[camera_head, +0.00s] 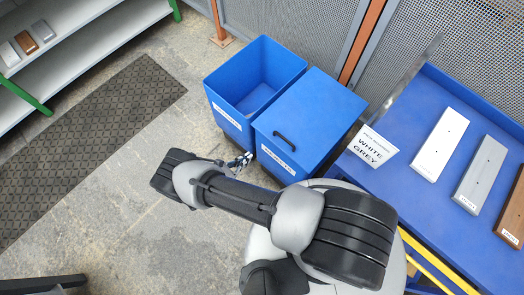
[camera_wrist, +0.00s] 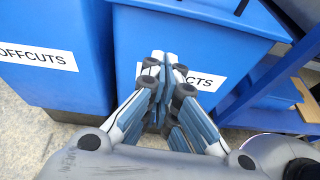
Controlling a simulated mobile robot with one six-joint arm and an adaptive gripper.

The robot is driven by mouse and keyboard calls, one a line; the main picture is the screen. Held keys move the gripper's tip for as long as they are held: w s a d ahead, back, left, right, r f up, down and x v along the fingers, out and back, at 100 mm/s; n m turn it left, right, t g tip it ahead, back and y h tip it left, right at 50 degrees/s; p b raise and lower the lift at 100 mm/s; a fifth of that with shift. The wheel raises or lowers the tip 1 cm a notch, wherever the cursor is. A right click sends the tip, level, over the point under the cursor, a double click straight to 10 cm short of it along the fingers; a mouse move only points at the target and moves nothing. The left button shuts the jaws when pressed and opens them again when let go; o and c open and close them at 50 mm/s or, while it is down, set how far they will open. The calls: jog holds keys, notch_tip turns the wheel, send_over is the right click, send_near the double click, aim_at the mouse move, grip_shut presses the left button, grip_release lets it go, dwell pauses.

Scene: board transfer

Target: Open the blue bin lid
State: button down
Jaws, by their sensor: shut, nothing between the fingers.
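The blue lid (camera_head: 312,115) lies flat and closed on the right-hand blue bin (camera_head: 279,165). A black bar handle (camera_head: 284,141) sits near the lid's front edge. My gripper (camera_head: 243,159) is low in front of the bins, near the gap between them, partly hidden by my arm. In the wrist view my gripper (camera_wrist: 166,62) is shut and empty, pointing at the front of the right bin (camera_wrist: 135,45). Its fingers cover part of the white label (camera_wrist: 206,77), whose end reads "CTS". I cannot tell whether the fingertips touch the bin.
An open, empty-looking blue bin (camera_head: 241,75), labelled "OFFCUTS" in the wrist view, stands close on the left. A blue table (camera_head: 445,95) with white, grey and brown boards and a "WHITE GREY" sign (camera_head: 373,146) is at right. Shelves (camera_head: 70,45) and a dark mat (camera_head: 90,125) are left.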

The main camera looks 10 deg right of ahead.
aim_at(269, 142)
jog(key=shift+n+t, duration=0.3)
jog(key=x, duration=0.3)
jog(key=f+b+x, duration=0.1)
jog(key=x, duration=0.2)
jog(key=s+b+x, duration=0.1)
jog(key=x, duration=0.2)
jog(key=shift+w+d+f, duration=0.1)
jog(key=shift+d+f, duration=0.3)
jog(key=shift+f, duration=0.1)
jog(key=r, duration=0.2)
jog(key=shift+w+d+r, duration=0.1)
jog(key=shift+w+r, duration=0.15)
jog(key=shift+r, duration=0.75)
